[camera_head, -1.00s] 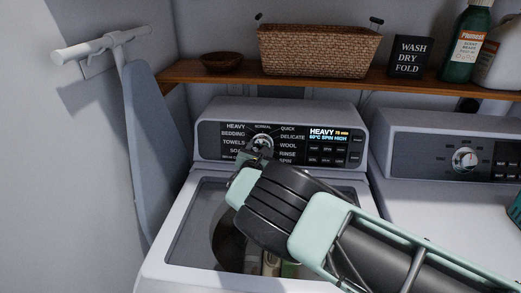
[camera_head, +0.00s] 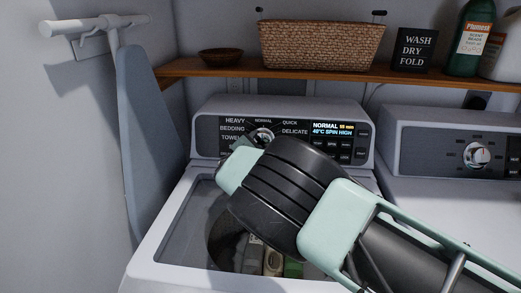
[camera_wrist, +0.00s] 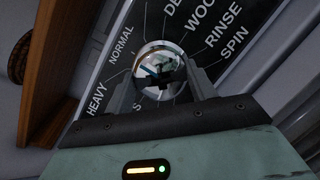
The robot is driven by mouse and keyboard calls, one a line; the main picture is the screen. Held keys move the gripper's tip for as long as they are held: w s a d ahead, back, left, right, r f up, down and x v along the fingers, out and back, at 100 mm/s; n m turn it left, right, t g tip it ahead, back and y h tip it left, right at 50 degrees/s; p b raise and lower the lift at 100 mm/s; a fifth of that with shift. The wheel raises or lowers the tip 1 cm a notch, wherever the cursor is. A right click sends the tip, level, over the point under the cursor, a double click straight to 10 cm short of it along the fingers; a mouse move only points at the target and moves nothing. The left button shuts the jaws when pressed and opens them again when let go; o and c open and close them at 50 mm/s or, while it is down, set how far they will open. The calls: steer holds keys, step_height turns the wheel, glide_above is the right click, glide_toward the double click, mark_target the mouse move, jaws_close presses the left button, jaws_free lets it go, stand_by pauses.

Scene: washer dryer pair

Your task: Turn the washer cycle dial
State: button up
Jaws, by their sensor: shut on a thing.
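The washer (camera_head: 160,238) stands in front of me, with its cycle dial (camera_head: 264,133) on the back control panel. Cycle names ring the dial, and the display (camera_head: 332,129) reads NORMAL and 40°C SPIN HIGH. In the wrist view the shiny round dial (camera_wrist: 161,66) sits between my two fingers, with a blue mark on its face. My gripper (camera_wrist: 163,88) is shut on the dial, one finger at each side. In the head view my arm and gripper hide the dial's lower part and several cycle names.
A second machine (camera_head: 440,150) with its own knob stands close on the right. A wooden shelf (camera_head: 330,75) above holds a wicker basket (camera_head: 322,45), a bowl, a sign and bottles. An ironing board (camera_head: 150,150) hangs on the left wall.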

stand_by(0.4)
steer(key=o, duration=1)
steer(key=b+v, duration=0.4)
steer(key=v, duration=1.3)
steer(key=shift+s, duration=0.15)
